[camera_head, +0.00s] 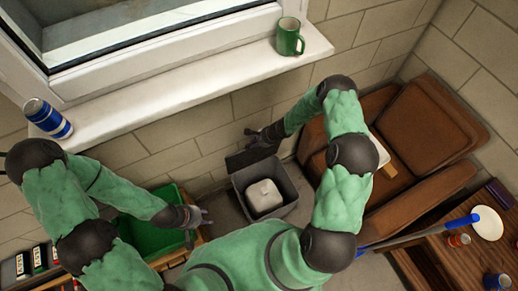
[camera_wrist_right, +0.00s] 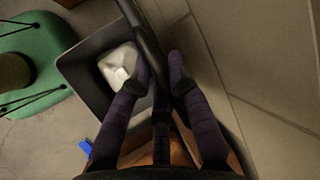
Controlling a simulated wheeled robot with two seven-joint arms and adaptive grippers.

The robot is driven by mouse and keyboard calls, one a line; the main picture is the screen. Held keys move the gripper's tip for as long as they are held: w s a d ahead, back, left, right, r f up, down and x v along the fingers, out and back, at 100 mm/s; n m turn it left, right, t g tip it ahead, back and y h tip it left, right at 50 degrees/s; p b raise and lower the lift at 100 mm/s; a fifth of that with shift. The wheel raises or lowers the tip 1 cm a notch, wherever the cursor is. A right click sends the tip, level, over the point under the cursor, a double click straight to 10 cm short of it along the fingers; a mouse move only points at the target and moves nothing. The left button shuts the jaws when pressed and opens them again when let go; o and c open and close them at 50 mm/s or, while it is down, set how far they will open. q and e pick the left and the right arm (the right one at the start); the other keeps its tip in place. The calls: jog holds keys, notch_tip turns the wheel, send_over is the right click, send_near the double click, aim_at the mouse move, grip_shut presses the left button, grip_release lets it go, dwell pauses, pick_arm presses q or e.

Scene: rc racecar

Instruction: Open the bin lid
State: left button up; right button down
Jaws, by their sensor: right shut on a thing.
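The grey bin (camera_head: 287,186) stands on the floor near the wall, with a white object (camera_head: 264,197) inside. Its dark lid (camera_head: 246,157) is raised at the wall side, and the bin's mouth is uncovered. My right gripper (camera_head: 256,137) is at the lid's upper edge. In the right wrist view, the fingers of this gripper (camera_wrist_right: 160,62) lie on either side of the dark lid (camera_wrist_right: 143,28), shut on it, above the bin (camera_wrist_right: 78,78). My left gripper (camera_head: 201,217) is left of the bin, apart from it, fingers spread and empty.
A green crate (camera_head: 145,236) stands left of the bin. A brown armchair (camera_head: 428,125) is on the right. A wooden table (camera_head: 440,248) holds a white plate (camera_head: 487,223) and cans. A green mug (camera_head: 288,38) and a blue can (camera_head: 47,117) stand on the windowsill (camera_head: 185,95).

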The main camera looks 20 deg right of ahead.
jog(key=w+p, duration=0.1)
jog(key=w, duration=0.6)
jog(key=shift+w+a+r+p, duration=0.2)
jog(key=shift+a+r+p, duration=0.1)
jog(key=shift+p, duration=0.1)
jog(key=c, duration=1.1)
grip_release()
jog(key=shift+c, duration=0.2)
jog(key=shift+s+d, duration=0.1)
jog(key=shift+s, duration=0.05)
jog(key=v, duration=1.2)
